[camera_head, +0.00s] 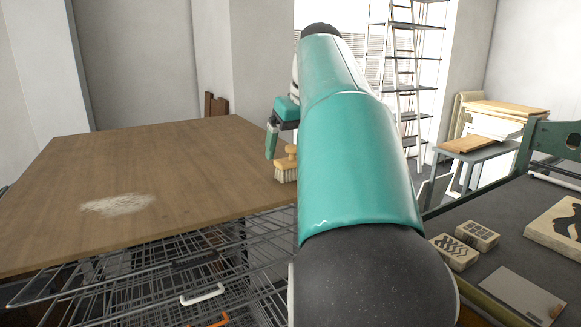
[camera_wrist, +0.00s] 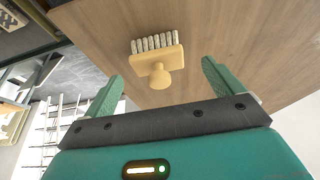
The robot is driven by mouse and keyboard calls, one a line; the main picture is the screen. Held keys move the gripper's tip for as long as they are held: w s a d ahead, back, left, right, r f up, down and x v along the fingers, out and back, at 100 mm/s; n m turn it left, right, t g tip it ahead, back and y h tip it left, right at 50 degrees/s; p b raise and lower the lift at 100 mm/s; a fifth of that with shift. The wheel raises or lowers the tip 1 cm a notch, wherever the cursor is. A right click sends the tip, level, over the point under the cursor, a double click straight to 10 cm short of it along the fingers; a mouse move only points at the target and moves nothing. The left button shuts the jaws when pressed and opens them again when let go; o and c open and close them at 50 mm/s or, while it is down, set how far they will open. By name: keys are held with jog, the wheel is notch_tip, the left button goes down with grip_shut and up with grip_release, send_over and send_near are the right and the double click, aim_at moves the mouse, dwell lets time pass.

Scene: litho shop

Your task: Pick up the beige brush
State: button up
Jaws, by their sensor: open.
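The beige brush (camera_head: 286,168) stands on the wooden tabletop near its right edge, its knob handle up and pale bristles down. My teal arm hides part of the table beside it. In the wrist view the brush (camera_wrist: 158,62) lies ahead of and between the two green fingers, its round knob toward me. My gripper (camera_wrist: 163,82) is open and empty. The fingers appear apart from the brush, with wood visible on both sides of it. In the head view one finger of my gripper (camera_head: 272,141) shows just left of the brush.
The wooden table (camera_head: 180,165) is mostly bare, with a pale powdery patch (camera_head: 117,204) at left. Wire racks (camera_head: 190,265) sit under its front edge. At right, a dark press bed (camera_head: 500,235) holds carved blocks (camera_head: 454,252) and a grey sheet (camera_head: 521,296).

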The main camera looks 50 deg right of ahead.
aim_at(294, 158)
jog(key=shift+s+d+f, duration=0.1)
jog(key=shift+f, duration=0.4)
jog(key=x, duration=0.5)
jog(key=shift+d, duration=0.1)
jog(key=shift+r, duration=0.1)
jog(key=c, duration=1.1)
